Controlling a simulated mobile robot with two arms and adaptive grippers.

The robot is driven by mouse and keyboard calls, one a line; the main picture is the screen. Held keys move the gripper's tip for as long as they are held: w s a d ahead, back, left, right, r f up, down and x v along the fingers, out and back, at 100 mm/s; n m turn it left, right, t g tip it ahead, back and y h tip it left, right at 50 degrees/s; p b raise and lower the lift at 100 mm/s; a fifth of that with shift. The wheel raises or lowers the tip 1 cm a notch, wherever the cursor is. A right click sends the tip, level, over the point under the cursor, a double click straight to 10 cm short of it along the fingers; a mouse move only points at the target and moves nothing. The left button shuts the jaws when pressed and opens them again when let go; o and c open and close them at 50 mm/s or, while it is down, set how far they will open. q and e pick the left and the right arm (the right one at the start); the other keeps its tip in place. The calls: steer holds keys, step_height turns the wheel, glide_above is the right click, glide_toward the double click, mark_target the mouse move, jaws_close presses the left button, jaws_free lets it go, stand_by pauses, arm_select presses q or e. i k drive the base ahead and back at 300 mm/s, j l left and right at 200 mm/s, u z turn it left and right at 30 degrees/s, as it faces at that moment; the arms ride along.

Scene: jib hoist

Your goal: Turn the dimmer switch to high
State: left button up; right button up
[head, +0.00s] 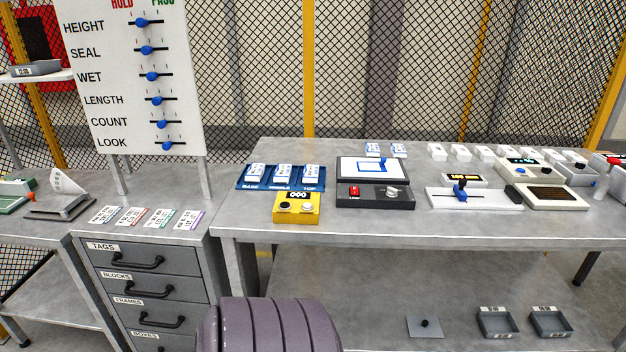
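No label in the head view lets me tell which control is the dimmer switch. A black control box (375,203) on the long workbench has a red switch (354,191) and a pale grey knob (392,192). A white panel with a black frame and a blue-marked screen (374,168) stands right behind it. The knob's setting is too small to read. Further right, a white slider box (478,203) carries a blue handle (460,190) left of its middle. Neither of my grippers is in view.
A yellow box (297,211) with a display and two knobs stands left of the black box, before a blue tray (246,186). A board with several blue sliders (135,110) stands at left, above a drawer cabinet (150,260). The workbench (400,232) front is clear.

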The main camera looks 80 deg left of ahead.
mark_target(391, 192)
steer(key=u, duration=2.05)
